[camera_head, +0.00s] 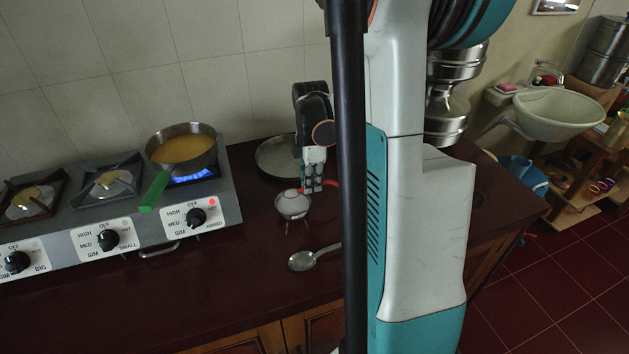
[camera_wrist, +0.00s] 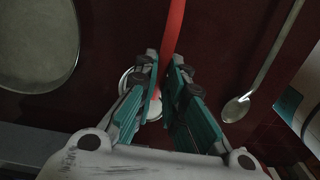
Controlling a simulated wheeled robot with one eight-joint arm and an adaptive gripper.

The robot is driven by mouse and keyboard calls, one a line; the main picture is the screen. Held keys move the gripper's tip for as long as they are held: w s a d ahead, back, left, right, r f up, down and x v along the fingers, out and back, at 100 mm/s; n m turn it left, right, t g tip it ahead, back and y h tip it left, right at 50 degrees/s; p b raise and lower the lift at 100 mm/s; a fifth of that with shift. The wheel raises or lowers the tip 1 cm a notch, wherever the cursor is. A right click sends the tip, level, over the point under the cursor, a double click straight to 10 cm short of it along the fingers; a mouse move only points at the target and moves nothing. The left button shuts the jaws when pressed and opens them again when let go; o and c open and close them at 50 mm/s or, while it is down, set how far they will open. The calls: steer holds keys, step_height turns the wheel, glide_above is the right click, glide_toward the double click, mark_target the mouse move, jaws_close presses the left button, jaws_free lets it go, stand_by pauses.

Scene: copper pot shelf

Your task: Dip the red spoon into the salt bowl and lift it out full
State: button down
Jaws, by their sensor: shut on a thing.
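The red spoon (camera_wrist: 174,28) shows as a long red handle running between my fingers in the wrist view. A short red part of it (camera_head: 330,184) also shows beside my fingers in the head view. My gripper (camera_head: 313,184) is shut on the spoon, with its teal fingers on either side (camera_wrist: 163,65). The small, pale salt bowl (camera_head: 292,206) stands on the counter just below and left of my fingertips. Its pale rim (camera_wrist: 124,83) shows behind the fingers in the wrist view. My fingers hide the spoon's lower end, and I cannot tell whether it is in the salt.
A metal spoon (camera_head: 312,258) lies on the dark red counter (camera_head: 215,285) in front of the bowl. A round metal dish (camera_head: 268,163) sits behind. The stove (camera_head: 225,195) at left holds a green-handled pan (camera_head: 182,150) over a blue flame. The front counter has free room.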

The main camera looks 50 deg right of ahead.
steer(key=shift+w+a, duration=0.4)
steer(key=shift+a, duration=0.2)
steer(key=shift+s+d, duration=0.4)
steer(key=shift+d, duration=0.25)
steer(key=shift+s+d, duration=0.4)
steer(key=shift+d, duration=0.25)
steer(key=shift+w+a, duration=0.4)
steer(key=shift+a, duration=0.25)
steer(key=shift+w+a, duration=0.4)
steer(key=shift+a, duration=0.25)
steer(key=shift+s+d, duration=0.45)
steer(key=shift+d, duration=0.25)
steer(key=shift+s+d, duration=0.4)
steer(key=shift+d, duration=0.25)
steer(key=shift+w+a, duration=0.1)
steer(key=shift+a, duration=0.05)
steer(key=shift+w+a, duration=0.35)
steer(key=shift+a, duration=0.2)
